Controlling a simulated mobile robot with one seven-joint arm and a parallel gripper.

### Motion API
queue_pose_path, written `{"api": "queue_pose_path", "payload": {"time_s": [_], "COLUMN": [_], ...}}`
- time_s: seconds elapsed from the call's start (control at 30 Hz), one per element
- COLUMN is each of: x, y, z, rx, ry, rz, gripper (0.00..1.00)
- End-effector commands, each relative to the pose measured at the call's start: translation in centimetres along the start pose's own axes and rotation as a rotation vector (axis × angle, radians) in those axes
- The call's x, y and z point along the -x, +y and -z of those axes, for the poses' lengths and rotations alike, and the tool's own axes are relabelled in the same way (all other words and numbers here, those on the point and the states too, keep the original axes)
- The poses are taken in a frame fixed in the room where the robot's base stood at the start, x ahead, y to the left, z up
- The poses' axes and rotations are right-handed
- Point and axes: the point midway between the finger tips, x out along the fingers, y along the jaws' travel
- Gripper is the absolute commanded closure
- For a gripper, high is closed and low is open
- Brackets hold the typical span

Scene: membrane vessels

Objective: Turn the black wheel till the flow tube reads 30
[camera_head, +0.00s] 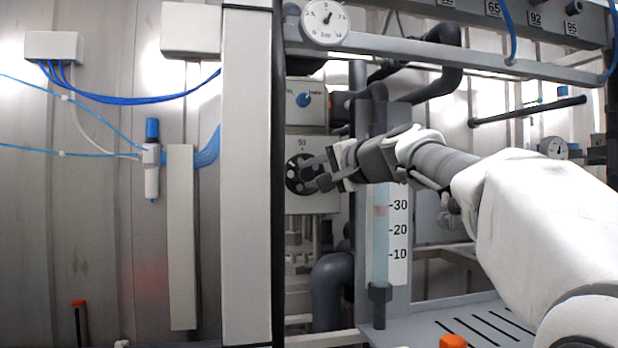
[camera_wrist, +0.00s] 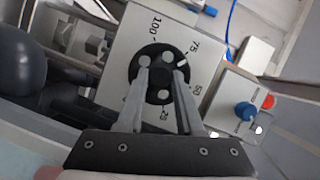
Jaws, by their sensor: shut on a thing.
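The black wheel (camera_head: 293,175) is on the front of a light grey valve box. In the wrist view the black wheel (camera_wrist: 152,94) has round holes and a white mark that points close to the 75 on the printed scale. My gripper (camera_head: 314,174) is at the wheel. In the wrist view the two fingers of my gripper (camera_wrist: 162,66) reach onto the wheel's face and are shut on it, with a gap between them. The flow tube (camera_head: 381,245) stands upright right of the wheel. A faint reddish float shows near or just under its 30 mark; the tube's top is hidden behind my arm.
A box with a blue knob (camera_head: 304,100) is above the wheel; a blue knob (camera_wrist: 246,111) also shows in the wrist view. A pale upright post (camera_head: 247,180) stands close on the left. A round gauge (camera_head: 325,22) and dark pipes are above my arm.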

Motion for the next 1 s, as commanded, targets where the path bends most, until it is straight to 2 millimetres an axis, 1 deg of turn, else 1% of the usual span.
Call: {"api": "queue_pose_path", "payload": {"time_s": [0.37, 0.4, 0.53, 0.57, 0.87, 1.0], "x": [0.0, 0.0, 0.0, 0.0, 0.2, 1.5], "y": [0.0, 0.0, 0.0, 0.0, 0.0, 0.1], "z": [0.0, 0.0, 0.0, 0.0, 0.0, 0.0], "rx": [-0.003, -0.003, -0.003, -0.003, -0.002, -0.002], "ry": [-0.001, -0.001, -0.001, -0.001, 0.0, 0.002], "rz": [0.0, 0.0, 0.0, 0.0, 0.001, 0.001], "gripper": [1.0, 0.59, 0.36, 0.34, 0.34, 0.34]}}
